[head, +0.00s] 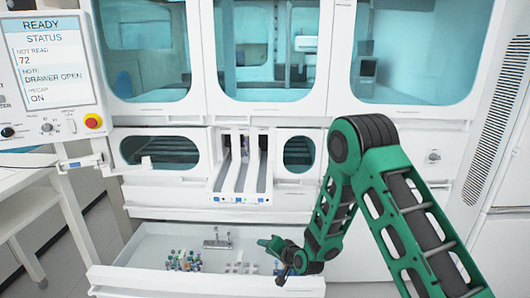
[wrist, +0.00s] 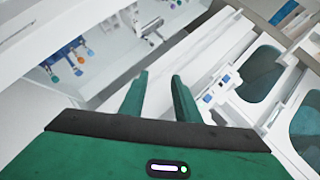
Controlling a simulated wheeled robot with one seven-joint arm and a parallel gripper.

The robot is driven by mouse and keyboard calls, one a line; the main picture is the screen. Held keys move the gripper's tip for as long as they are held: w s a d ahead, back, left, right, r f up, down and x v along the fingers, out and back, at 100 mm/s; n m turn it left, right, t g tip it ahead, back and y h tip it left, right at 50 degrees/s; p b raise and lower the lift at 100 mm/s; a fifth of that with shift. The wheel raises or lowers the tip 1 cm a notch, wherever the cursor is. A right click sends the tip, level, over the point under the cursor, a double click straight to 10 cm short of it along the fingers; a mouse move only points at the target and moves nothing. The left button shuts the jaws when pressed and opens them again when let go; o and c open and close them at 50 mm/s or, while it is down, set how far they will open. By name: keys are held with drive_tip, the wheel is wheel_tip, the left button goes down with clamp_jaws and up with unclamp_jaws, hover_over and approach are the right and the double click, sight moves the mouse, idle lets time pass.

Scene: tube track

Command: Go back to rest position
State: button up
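My green arm reaches in from the right of the head view, bent at the elbow. My gripper (head: 268,243) hangs above the right part of the open drawer (head: 120,283). In the wrist view my gripper's two green fingers (wrist: 156,92) stand apart with nothing between them. The fingers point toward the white machine front and touch nothing that I can see.
Several capped tubes (head: 183,261) stand in the drawer's left part, and some show in the wrist view (wrist: 62,62). A white machine with tube lanes (head: 243,177) rises behind. A screen (head: 46,62) reads "DRAWER OPEN" at left.

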drive_tip(key=s+d+r+n+g+h, duration=0.1)
drive_tip(key=s+d+r+n+h, duration=0.15)
drive_tip(key=d+r, duration=0.85)
drive_tip(key=s+d+r+n+g+h, duration=0.2)
drive_tip(key=s+d+r, duration=0.7)
drive_tip(key=s+r, duration=0.25)
drive_tip(key=s+d+r+m+g, duration=0.1)
drive_tip(key=s+d+g, duration=0.1)
drive_tip(key=s+d, duration=0.4)
drive_tip(key=s+d+r+m+g+h, duration=0.1)
drive_tip(key=s+d, duration=0.6)
drive_tip(key=s, duration=0.8)
drive_tip(key=s+d+r+m+g+h, duration=0.1)
drive_tip(key=s+d+r+m+g, duration=0.1)
drive_tip(key=s+d, duration=0.5)
drive_tip(key=s+m+g, duration=0.1)
drive_tip(key=s+g, duration=0.1)
drive_tip(key=s, duration=0.2)
drive_tip(key=shift+s, duration=0.25)
drive_tip(key=shift+w+f, duration=0.3)
drive_tip(key=shift+w, duration=0.35)
